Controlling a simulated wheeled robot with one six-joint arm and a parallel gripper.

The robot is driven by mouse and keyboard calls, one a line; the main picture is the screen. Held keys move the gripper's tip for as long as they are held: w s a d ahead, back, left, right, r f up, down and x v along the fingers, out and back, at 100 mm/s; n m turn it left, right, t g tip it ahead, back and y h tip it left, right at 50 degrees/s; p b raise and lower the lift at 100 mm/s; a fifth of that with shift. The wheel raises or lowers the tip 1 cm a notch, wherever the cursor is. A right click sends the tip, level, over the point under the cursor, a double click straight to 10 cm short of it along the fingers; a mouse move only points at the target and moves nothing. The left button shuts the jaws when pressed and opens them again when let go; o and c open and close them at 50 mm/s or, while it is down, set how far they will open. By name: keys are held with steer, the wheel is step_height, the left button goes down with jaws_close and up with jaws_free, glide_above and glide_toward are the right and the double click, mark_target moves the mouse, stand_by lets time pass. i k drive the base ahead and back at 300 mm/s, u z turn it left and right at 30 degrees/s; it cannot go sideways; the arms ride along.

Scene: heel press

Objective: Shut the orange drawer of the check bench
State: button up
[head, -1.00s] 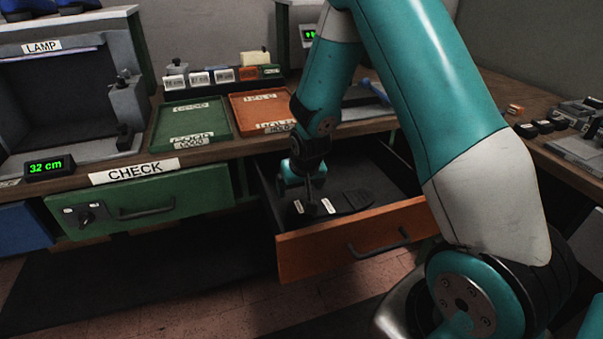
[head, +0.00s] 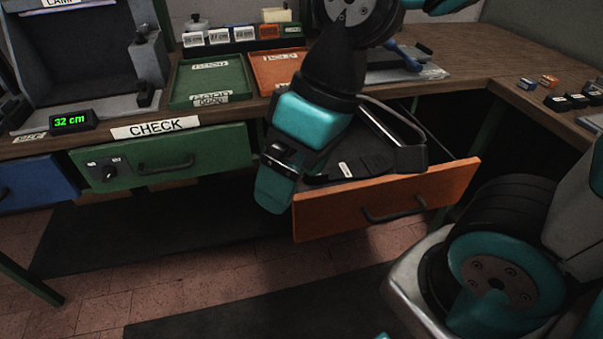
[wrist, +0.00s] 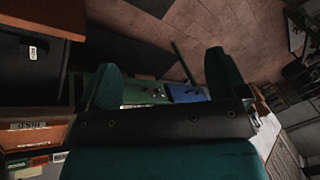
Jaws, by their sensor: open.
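The orange drawer (head: 440,187) of the check bench is pulled out, with its dark inside showing behind the orange front and black handle. It also shows at the upper left of the wrist view (wrist: 45,22), with a white tag inside. My gripper (head: 272,190) is in front of the drawer's left end in the head view and hides that corner. In the wrist view its two teal fingers stand wide apart with nothing between them (wrist: 163,68). I cannot tell whether it touches the drawer.
The green drawer (head: 215,150), shut, is left of the orange one, with a blue drawer (head: 38,182) beyond. On the bench top are a green tray (head: 210,78), an orange tray (head: 272,70) and a 32 cm display (head: 70,121). The floor in front of the drawers is clear.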

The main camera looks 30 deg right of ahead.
mark_target(330, 209)
steer(key=z, duration=1.6)
steer(key=k, duration=0.6)
steer(key=u, duration=1.5)
